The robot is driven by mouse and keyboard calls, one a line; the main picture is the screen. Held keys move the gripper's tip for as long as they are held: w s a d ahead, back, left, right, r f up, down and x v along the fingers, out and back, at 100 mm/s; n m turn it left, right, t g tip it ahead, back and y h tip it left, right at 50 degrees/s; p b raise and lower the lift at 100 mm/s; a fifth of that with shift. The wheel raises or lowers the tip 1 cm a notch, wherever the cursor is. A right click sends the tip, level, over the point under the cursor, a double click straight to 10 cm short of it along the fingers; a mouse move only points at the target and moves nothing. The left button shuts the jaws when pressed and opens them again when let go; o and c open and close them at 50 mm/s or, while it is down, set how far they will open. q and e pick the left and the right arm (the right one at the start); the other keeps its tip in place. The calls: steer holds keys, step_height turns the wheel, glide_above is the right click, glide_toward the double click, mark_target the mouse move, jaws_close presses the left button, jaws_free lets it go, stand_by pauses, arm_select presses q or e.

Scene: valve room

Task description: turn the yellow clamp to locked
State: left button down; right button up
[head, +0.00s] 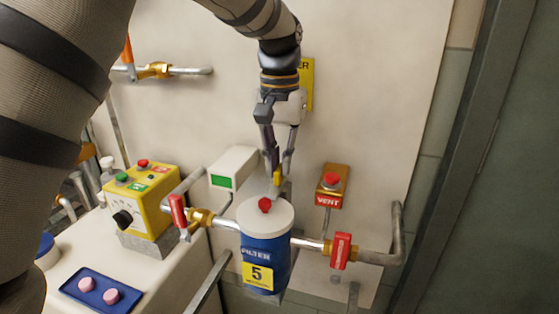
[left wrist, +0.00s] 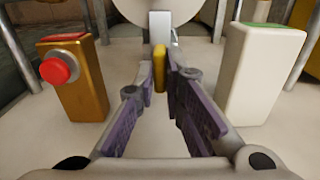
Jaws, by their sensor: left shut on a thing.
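The yellow clamp (head: 278,178) is at the back of the blue filter housing (head: 262,245), just behind its white lid (head: 265,213). Its yellow end also shows in the left wrist view (left wrist: 159,68). My left gripper (head: 277,170) comes down from above and is shut on the yellow clamp. In the left wrist view its purple-padded fingers (left wrist: 160,80) stand on both sides of the yellow piece. The lower part of the clamp is hidden behind the lid and housing. My right gripper does not show.
Red valve handles (head: 179,211) and (head: 341,251) sit on the pipes. A yellow control box (head: 142,205) is further left.

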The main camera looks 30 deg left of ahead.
mark_target(280, 167)
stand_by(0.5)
arm_select(q)
steer(key=c, duration=1.7)
jaws_free()
step_height(280, 167, up, 12)
